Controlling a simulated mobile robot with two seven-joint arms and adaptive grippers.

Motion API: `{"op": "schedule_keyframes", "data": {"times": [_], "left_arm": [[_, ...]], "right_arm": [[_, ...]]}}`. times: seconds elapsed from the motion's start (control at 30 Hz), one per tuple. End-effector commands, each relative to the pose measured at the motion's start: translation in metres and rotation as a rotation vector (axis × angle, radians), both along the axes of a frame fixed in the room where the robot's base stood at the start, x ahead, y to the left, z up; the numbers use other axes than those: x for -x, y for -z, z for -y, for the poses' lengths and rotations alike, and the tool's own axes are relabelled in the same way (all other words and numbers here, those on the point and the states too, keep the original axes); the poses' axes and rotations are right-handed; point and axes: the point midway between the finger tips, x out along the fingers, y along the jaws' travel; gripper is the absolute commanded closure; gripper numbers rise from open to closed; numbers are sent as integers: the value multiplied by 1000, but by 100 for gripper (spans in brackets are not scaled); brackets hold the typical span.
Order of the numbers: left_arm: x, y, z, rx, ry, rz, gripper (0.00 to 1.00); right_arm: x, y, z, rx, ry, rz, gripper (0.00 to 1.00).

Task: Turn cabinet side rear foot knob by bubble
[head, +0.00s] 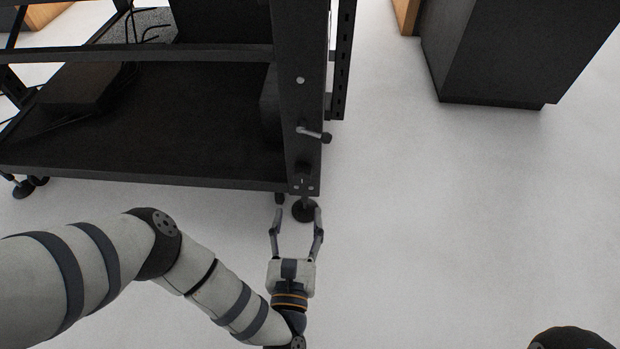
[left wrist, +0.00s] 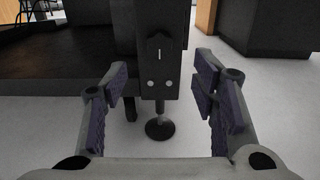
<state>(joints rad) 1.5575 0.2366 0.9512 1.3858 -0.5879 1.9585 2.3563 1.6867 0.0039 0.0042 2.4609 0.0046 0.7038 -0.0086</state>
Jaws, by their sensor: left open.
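The black frame's corner post (head: 300,120) stands ahead of my left gripper. Low on it is a dark knob (head: 303,171) with a white line mark, which also shows upright in the left wrist view (left wrist: 159,50). Two pale round dots sit below it on the post. Under the post is a levelling foot (head: 305,211) with a round black pad, also in the left wrist view (left wrist: 160,129). My left gripper (head: 298,213) is open and empty. In the left wrist view its fingers (left wrist: 161,80) lie either side of the post, apart from it. No bubble can be made out.
A small crank handle (head: 314,133) sticks out rightward from the post above the knob. The frame's dark lower shelf (head: 160,120) spreads left. A dark cabinet (head: 490,60) stands back right. The pale floor between them is clear.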

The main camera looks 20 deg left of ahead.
Motion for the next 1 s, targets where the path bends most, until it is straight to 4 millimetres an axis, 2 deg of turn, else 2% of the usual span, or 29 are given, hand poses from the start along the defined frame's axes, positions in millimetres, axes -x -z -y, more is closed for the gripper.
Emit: {"op": "schedule_keyframes", "data": {"times": [0.2,0.4,0.53,0.77,0.8,1.0], "left_arm": [[-54,2,-16,-2,-1,2,47],[-92,1,-27,-2,0,0,47],[-102,0,-29,-2,1,-2,47],[-104,0,-30,-1,1,-2,47],[-104,0,-30,-1,1,-2,49],[-103,0,-30,-1,1,-2,93]], "right_arm": [[-1,14,-2,-4,-2,-5,100],[-3,23,-3,-7,-3,-3,100],[-4,24,-4,-8,-3,-2,100],[-3,24,-4,-8,-3,-2,100],[-3,24,-4,-8,-3,-2,100],[-3,24,-4,-8,-3,-2,100]]}}
